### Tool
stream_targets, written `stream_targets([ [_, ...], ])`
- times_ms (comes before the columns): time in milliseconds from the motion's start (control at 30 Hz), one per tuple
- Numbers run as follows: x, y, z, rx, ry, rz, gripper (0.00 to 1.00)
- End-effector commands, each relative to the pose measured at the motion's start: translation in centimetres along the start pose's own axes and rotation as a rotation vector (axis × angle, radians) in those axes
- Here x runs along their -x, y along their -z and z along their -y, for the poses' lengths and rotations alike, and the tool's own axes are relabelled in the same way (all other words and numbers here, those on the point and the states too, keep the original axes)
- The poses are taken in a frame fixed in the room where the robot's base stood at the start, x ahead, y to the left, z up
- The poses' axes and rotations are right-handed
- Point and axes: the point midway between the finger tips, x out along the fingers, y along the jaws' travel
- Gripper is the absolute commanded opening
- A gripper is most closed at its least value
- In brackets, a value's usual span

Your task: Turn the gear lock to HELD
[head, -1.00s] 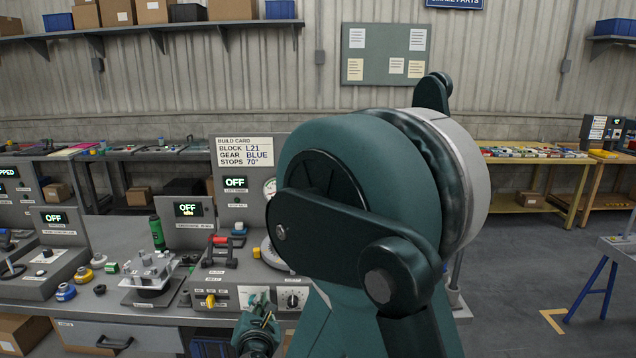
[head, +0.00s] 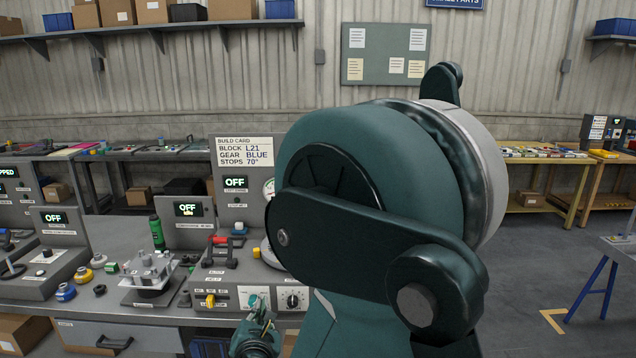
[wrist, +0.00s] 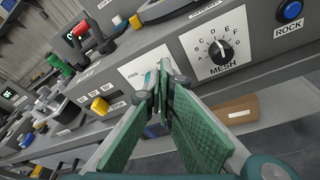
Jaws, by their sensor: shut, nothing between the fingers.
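My gripper (wrist: 163,80) is shut and empty in the wrist view, its green fingertips together in front of a white label plate (wrist: 142,70) on the grey panel front. The plate's lettering is partly hidden by the fingers, and any knob on it is covered. In the head view my gripper (head: 256,312) is low at the panel's front. No label reading gear lock or HELD is legible, so I cannot tell for sure which control is the gear lock. A yellow lever (wrist: 99,105) sits left of the plate; it also shows in the head view (head: 210,300).
Right of the plate is the black MESH dial (wrist: 221,51) with letters around it, then a blue ROCK button (wrist: 290,10). A red-topped handle (wrist: 82,30) stands on the panel. A clear fixture (head: 150,270) stands left. My arm hides the bench's right part.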

Motion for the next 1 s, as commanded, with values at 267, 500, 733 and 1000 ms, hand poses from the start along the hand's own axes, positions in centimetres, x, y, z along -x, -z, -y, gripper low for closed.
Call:
stream_targets([
  [267,2.2,0.6,-0.1,0.0,-0.001,0.0,0.0],
  [500,2.8,0.7,0.0,0.0,0.0,0.0,0.0],
  [733,2.8,0.7,0.0,0.0,0.0,0.0,0.0],
  [1000,2.9,-0.6,0.8,-0.051,0.023,-0.004,0.0],
])
